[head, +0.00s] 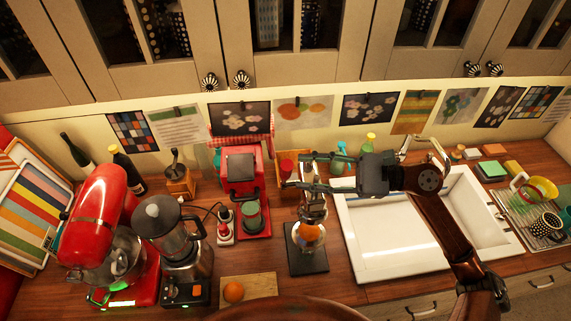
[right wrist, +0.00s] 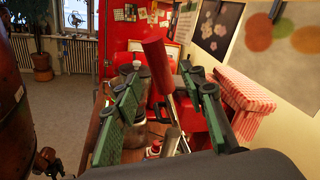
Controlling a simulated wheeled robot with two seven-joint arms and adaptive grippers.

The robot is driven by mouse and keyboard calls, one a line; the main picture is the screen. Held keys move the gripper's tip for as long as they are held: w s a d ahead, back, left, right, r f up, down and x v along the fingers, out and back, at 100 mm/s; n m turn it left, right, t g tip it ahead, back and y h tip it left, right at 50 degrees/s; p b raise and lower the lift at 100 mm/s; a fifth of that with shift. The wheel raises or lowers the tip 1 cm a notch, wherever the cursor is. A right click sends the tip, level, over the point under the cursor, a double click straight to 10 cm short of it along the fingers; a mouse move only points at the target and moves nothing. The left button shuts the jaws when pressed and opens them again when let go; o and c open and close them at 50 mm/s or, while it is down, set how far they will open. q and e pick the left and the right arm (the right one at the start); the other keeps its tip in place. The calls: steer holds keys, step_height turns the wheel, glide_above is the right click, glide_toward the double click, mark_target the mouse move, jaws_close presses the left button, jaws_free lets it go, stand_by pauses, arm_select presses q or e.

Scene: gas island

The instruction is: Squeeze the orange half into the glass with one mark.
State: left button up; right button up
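A juicer press (head: 308,262) stands on a dark square base left of the sink. Something orange (head: 306,235) shows inside it; I cannot tell whether it is the orange half or juice in a glass. No mark on a glass can be made out. A red handle (head: 287,166) on a metal rod reaches up and left of the press. In the right wrist view the red handle (right wrist: 155,62) stands tilted between the spread green-padded fingers. My right gripper (head: 303,172) is open, above the press, and hides its upper part. My left gripper is not in view.
An orange (head: 233,291) lies on a wooden board (head: 262,286) at the front. A red coffee machine (head: 242,180), a blender (head: 172,245) and a red mixer (head: 98,225) stand to the left. A white sink (head: 385,250) lies to the right.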

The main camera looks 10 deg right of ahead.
mark_target(286, 179)
steer(key=p+x, duration=0.1)
steer(key=x, duration=0.3)
steer(key=shift+a+r+p, duration=0.1)
steer(key=shift+r+p, duration=0.05)
steer(key=shift+p, duration=0.15)
steer(key=shift+w+a, duration=0.15)
steer(key=shift+a, duration=0.45)
steer(key=shift+c, duration=0.4)
jaws_close()
